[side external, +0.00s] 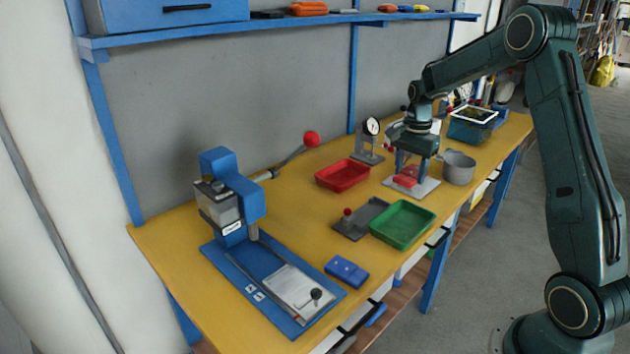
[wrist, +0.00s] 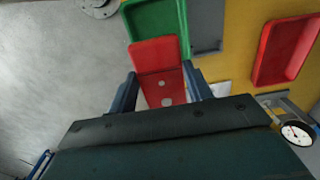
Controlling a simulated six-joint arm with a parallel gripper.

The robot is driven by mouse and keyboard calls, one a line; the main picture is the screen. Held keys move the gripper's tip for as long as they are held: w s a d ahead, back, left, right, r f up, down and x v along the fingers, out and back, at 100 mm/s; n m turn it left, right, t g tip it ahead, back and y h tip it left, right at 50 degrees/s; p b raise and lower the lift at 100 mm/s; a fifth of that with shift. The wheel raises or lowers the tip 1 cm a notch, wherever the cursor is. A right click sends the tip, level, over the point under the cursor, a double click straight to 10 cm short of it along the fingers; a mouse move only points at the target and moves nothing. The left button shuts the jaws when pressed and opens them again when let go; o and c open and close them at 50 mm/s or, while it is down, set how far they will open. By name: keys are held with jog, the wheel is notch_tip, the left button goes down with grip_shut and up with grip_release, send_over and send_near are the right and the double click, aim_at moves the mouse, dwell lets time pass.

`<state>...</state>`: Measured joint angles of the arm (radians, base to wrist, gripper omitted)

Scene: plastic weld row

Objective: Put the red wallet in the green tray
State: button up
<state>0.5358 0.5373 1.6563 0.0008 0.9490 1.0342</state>
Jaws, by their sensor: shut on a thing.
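The red wallet (side external: 405,179) is between the two fingers of my gripper (side external: 410,172), which is shut on it. It appears over a light grey plate toward the right part of the bench; I cannot tell whether it touches anything below. In the wrist view the red wallet (wrist: 156,56) reaches forward from between the fingertips of my gripper (wrist: 162,84). The green tray (side external: 403,224) lies on the bench nearer the side camera, at its front edge, with its visible inside empty. In the wrist view the green tray (wrist: 139,19) shows just beyond the wallet, partly hidden by it.
A red tray (side external: 342,175) and a dial gauge stand (side external: 368,140) are behind. A grey metal plate with a red knob (side external: 361,218) lies beside the green tray. A grey pot (side external: 459,167) stands to the right. A blue press (side external: 232,200) and blue box (side external: 346,271) are left.

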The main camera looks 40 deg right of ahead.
aim_at(409, 174)
notch_tip(409, 174, down, 16)
jog(key=shift+f, duration=0.1)
dwell(0.8)
jog(key=o, duration=1.1)
jog(key=shift+f, duration=0.1)
jog(key=shift+c, duration=0.2)
jog(key=shift+r, duration=0.2)
notch_tip(409, 174, up, 12)
jog(key=shift+f, duration=0.15)
jog(key=shift+r, duration=0.2)
